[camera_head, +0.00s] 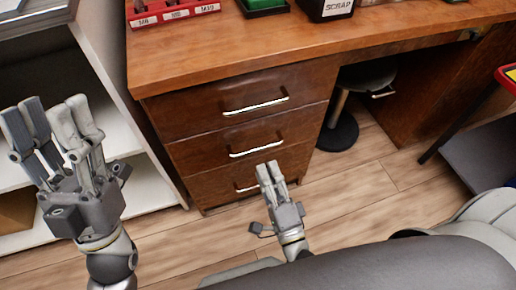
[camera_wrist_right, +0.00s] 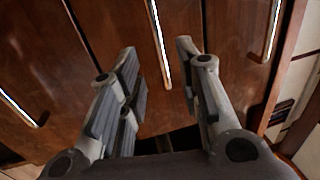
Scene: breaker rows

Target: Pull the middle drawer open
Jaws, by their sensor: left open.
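The brown wooden desk has three stacked drawers, and their fronts look flush. The middle drawer (camera_head: 215,150) has a shiny bar handle (camera_head: 256,145). My right gripper (camera_head: 268,168) is in front of the drawers, just below that handle in the head view, and covers part of the bottom drawer. In the right wrist view, my right gripper (camera_wrist_right: 160,58) is open, with the middle handle (camera_wrist_right: 158,45) showing between its fingers. I cannot tell whether they touch it. My left gripper (camera_head: 55,115) is open and empty at the left, away from the drawers.
The top drawer's handle (camera_head: 255,106) and the bottom drawer's handle (camera_head: 258,183) are close above and below. A white shelf unit (camera_head: 95,90) stands left of the desk. A stool (camera_head: 340,130) is under the desk at the right. Wooden floor (camera_head: 350,190) is clear in front.

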